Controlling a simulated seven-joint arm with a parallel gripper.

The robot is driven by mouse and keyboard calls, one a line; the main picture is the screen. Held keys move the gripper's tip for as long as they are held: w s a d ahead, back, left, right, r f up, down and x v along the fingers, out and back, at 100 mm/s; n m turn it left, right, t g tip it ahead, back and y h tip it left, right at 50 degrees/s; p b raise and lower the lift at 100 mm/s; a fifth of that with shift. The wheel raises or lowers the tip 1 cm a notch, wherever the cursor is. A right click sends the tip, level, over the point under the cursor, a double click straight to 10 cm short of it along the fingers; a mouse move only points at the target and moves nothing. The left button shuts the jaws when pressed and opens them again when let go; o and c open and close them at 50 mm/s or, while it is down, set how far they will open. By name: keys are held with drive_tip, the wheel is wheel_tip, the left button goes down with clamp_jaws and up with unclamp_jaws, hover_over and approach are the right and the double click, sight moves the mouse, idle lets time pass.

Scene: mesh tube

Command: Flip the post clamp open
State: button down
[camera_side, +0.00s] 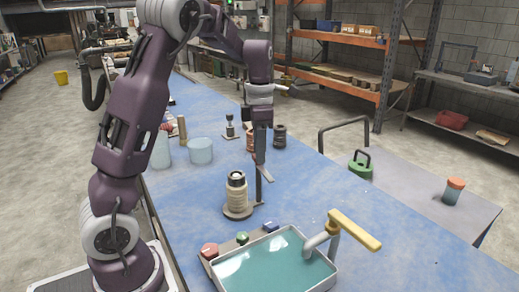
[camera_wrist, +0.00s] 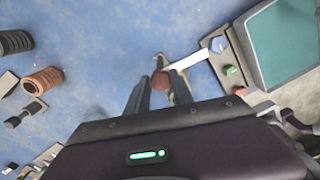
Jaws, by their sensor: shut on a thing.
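My gripper (camera_side: 263,172) points down over the blue bench, beside the top of a thin dark post (camera_side: 258,188). A ribbed beige cylinder with a dark top (camera_side: 237,190) stands upright on the round base next to this post. In the wrist view my gripper (camera_wrist: 160,84) has its two fingers around a small reddish-brown piece (camera_wrist: 160,79), which looks like part of the post clamp. The fingers hide most of the clamp, so I cannot tell how far open it is.
A teal-filled tray (camera_side: 213,270) sits at the front, with red (camera_side: 210,250), green (camera_side: 242,238) and blue (camera_side: 271,227) pieces beside it. A yellow-handled tap (camera_side: 354,230) stands at its right.

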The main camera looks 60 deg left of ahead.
drive_tip(key=shift+r+n, duration=0.1)
drive_tip(key=shift+n, duration=0.8)
drive_tip(key=shift+w, duration=0.1)
drive_tip(key=c, duration=1.1)
unclamp_jaws()
wheel_tip(320, 180, up, 7)
drive_tip(key=shift+r, duration=0.1)
